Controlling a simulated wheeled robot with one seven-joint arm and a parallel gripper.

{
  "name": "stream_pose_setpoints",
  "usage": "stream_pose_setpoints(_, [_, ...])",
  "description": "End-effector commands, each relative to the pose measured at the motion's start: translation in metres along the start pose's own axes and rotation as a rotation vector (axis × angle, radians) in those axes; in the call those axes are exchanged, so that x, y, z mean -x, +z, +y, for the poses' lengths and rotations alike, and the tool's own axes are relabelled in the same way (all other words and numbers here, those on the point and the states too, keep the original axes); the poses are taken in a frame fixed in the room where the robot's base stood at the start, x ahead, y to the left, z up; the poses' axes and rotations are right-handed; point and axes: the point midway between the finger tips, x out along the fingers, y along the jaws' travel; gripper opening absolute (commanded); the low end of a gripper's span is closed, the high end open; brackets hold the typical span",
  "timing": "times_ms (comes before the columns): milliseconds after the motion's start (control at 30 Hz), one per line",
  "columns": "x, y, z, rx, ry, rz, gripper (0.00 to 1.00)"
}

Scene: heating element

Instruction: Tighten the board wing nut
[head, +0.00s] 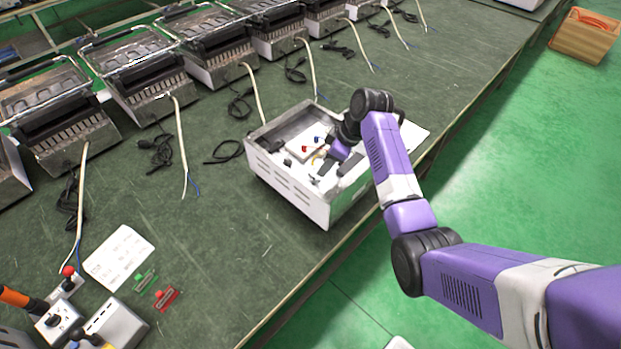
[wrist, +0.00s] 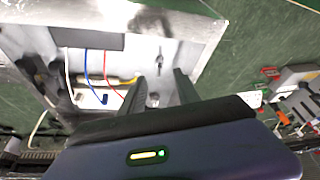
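The open metal box (head: 289,183) stands on the green bench, with a white board (head: 299,153) and small red and blue parts inside. My gripper (head: 321,168) reaches down into the box, near the board's front edge. In the wrist view, my gripper's two fingers (wrist: 160,78) are apart. A small metallic piece (wrist: 154,98), possibly the wing nut, shows between them; contact cannot be told. Another small dark fitting (wrist: 160,60) sits on the box floor beyond the fingertips. Blue, red and yellow wires (wrist: 88,68) run beside the left finger. The wing nut cannot be made out in the head view.
Box walls surround my gripper closely. A row of similar metal units (head: 145,75) with loose cables lines the back of the bench. A paper sheet (head: 118,256), green and red pieces (head: 166,297) and a control box (head: 112,325) lie front left. The bench's middle left is mostly clear.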

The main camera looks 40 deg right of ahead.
Motion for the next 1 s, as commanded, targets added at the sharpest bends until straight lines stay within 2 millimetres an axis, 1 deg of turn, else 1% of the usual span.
stream_pose_setpoints(167, [-0.02,-0.001,-0.001,0.004,-0.001,-0.001,0.39])
stream_pose_setpoints(300, [-0.043,-0.001,-0.001,0.004,0.0,-0.001,0.39])
stream_pose_setpoints(400, [-0.057,-0.001,0.0,0.004,0.001,0.0,0.39])
stream_pose_setpoints(500, [-0.067,-0.001,0.0,0.003,0.002,0.0,0.39])
stream_pose_setpoints(667, [-0.075,-0.001,0.0,0.003,0.003,0.001,0.39])
stream_pose_setpoints(933, [-0.076,-0.001,0.0,0.003,0.004,0.002,0.39])
stream_pose_setpoints(1000, [-0.076,-0.001,0.0,0.003,0.004,0.002,0.25])
